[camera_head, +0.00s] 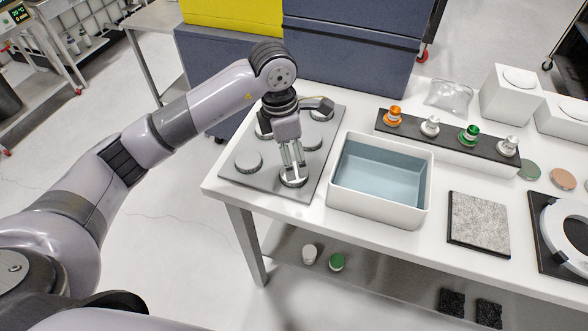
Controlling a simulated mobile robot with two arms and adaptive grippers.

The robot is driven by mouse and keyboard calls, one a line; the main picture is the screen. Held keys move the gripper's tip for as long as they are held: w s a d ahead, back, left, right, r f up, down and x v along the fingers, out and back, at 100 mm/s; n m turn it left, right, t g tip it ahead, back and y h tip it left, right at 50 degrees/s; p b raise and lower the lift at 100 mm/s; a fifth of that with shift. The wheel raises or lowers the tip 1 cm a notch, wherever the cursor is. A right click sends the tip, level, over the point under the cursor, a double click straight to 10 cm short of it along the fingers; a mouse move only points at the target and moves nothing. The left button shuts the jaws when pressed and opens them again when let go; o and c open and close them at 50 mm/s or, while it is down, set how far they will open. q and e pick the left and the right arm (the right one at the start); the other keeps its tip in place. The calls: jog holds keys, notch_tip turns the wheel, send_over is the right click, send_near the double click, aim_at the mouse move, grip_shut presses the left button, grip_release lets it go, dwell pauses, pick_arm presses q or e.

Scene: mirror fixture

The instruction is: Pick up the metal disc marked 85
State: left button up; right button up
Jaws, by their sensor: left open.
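Several round metal discs lie on a grey plate (232,181) at the left end of the white table. One disc (293,183) is at the plate's front right, another disc (248,161) at its front left, and a third (312,141) at its right. I cannot read a mark 85 on any of them. My left gripper (292,174) is open and points down over the front right disc, its fingertips hiding part of it. I cannot tell whether they touch it. My left wrist partly hides the discs behind. My right gripper is not in view.
A white bin (376,211) with a blue inside stands close right of the plate. Behind it, a dark rack (445,144) holds several coloured-knob pieces. A grey textured pad (479,223) lies further right. Dark blue boxes (350,50) stand behind the table.

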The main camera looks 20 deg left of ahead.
pick_arm(q)
jog(key=shift+f, duration=0.5)
notch_tip(320, 180, down, 4)
jog(key=shift+w+d+r+p, duration=0.15)
jog(key=shift+p, duration=0.95)
jog(key=shift+f, duration=0.5)
jog(key=shift+w, duration=0.1)
jog(key=c, duration=1.4)
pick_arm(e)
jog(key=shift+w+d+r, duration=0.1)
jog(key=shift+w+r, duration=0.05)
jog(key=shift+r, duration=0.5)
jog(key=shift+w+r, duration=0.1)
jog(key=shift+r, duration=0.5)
